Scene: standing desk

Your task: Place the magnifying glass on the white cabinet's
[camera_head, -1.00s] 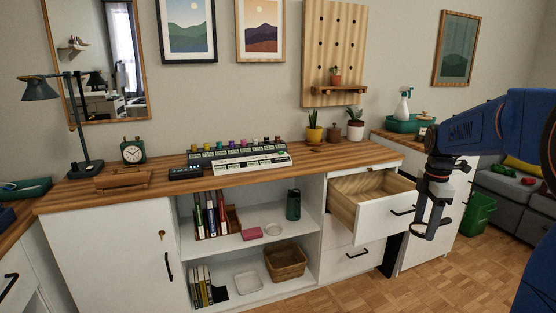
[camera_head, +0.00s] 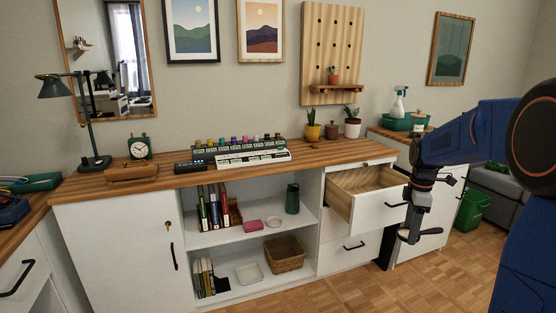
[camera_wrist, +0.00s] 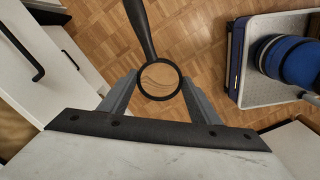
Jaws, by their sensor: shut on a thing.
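My gripper (camera_wrist: 158,98) is shut on the magnifying glass (camera_wrist: 141,28), gripping its round black rim, with the dark handle pointing away at the top of the wrist view. In the head view, my gripper (camera_head: 412,212) hangs at the right, just in front of the open drawer, with the magnifying glass (camera_head: 405,234) below it. The white cabinet (camera_head: 112,252) has a wooden top, a closed left door, open middle shelves and drawers at right. Its top right drawer (camera_head: 378,211) is pulled out; the visible part of its inside looks empty.
The wooden top (camera_head: 160,182) carries a lamp (camera_head: 84,120), a green clock (camera_head: 139,148), a rack of bottles (camera_head: 238,150) and small potted plants (camera_head: 313,129). The shelves hold books (camera_head: 213,207) and a basket (camera_head: 285,254). A green bin (camera_head: 473,210) stands at right.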

